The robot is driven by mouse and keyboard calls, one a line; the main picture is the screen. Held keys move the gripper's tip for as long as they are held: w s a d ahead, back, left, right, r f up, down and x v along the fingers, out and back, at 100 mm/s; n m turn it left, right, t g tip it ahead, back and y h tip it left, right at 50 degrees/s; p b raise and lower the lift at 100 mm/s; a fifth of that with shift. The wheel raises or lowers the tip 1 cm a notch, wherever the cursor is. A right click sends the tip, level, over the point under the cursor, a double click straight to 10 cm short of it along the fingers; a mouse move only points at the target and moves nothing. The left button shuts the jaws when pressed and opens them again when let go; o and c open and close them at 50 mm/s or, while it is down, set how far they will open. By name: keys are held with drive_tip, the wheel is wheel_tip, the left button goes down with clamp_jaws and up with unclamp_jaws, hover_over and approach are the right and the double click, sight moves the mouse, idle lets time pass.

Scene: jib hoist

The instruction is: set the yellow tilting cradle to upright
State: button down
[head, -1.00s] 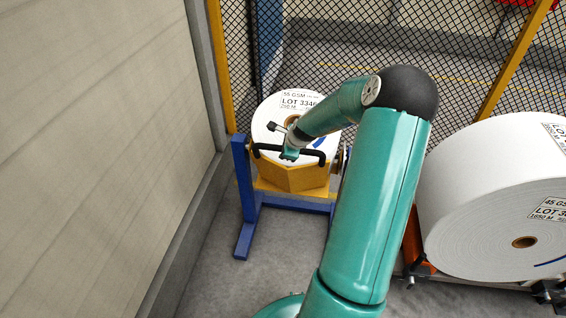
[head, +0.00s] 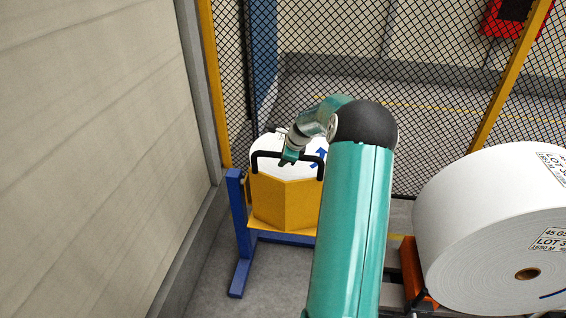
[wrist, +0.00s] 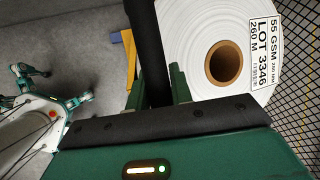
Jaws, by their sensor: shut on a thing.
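The yellow tilting cradle (head: 283,203) stands left of centre in the head view, between the sides of a blue stand (head: 235,215). A white paper roll (head: 268,148) sits in it, its end face turned mostly upward; its label and core show in the wrist view (wrist: 264,60). A black handle bar (head: 270,154) runs along the cradle's top front edge. My gripper (head: 289,158) is shut on this handle (wrist: 147,45), which passes between the fingers in the wrist view. My arm hides the cradle's right side. I cannot tell the exact tilt.
A large white roll (head: 470,215) lies on its side at the right, by an orange support (head: 412,270). A pale panelled wall (head: 95,150) is close on the left. A mesh fence (head: 350,70) with yellow posts stands behind. Grey floor shows in front of the stand.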

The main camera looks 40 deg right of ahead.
drive_tip(key=shift+d, duration=0.15)
drive_tip(key=c, duration=1.3)
unclamp_jaws()
drive_tip(key=shift+o, duration=0.2)
drive_tip(key=shift+r, duration=0.1)
drive_tip(key=v, duration=1.3)
drive_tip(key=shift+r, duration=0.3)
drive_tip(key=shift+s, duration=0.1)
